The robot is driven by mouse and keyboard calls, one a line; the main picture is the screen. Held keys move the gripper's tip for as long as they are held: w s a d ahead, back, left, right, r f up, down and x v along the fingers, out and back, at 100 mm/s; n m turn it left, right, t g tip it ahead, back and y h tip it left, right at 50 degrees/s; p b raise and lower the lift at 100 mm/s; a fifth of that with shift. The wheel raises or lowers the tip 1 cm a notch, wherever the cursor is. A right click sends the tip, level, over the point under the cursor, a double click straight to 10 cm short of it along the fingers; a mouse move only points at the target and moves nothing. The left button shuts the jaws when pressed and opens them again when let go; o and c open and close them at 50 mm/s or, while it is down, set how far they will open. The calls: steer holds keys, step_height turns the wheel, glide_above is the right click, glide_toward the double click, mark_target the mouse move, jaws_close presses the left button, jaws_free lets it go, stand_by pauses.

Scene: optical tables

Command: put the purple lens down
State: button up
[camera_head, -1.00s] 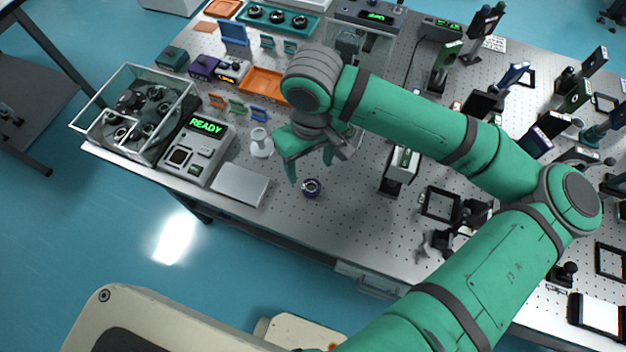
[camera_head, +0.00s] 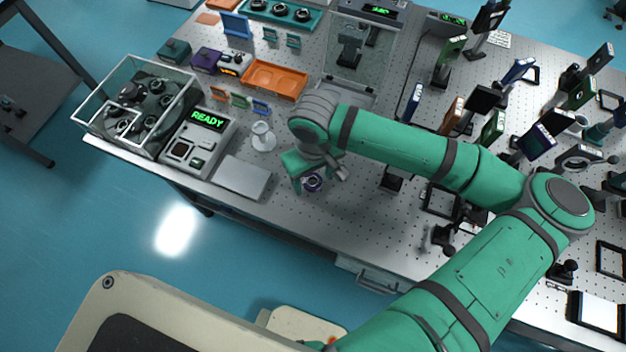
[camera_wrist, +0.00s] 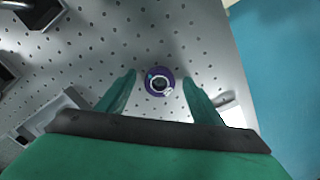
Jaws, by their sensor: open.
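The purple lens (camera_head: 312,183) is a small round piece with a purple rim. It sits on the perforated table top (camera_head: 345,215) near the front edge. In the wrist view the lens (camera_wrist: 159,82) lies between and slightly beyond the fingertips, with a gap on both sides. My gripper (camera_head: 309,187) is low over the lens in the head view and partly covers it. In the wrist view my gripper (camera_wrist: 158,80) is open and holds nothing.
A flat grey plate (camera_head: 242,177) and a white flask-like piece (camera_head: 263,137) stand left of my gripper. A device showing READY (camera_head: 199,140) is farther left. Several mounted optics crowd the right side. The table in front of the lens is clear.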

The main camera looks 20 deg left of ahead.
steer(key=shift+f, duration=0.15)
steer(key=shift+w, duration=0.1)
steer(key=c, duration=0.8)
steer(key=shift+a, duration=0.1)
steer(key=c, duration=0.4)
steer(key=shift+c, duration=0.2)
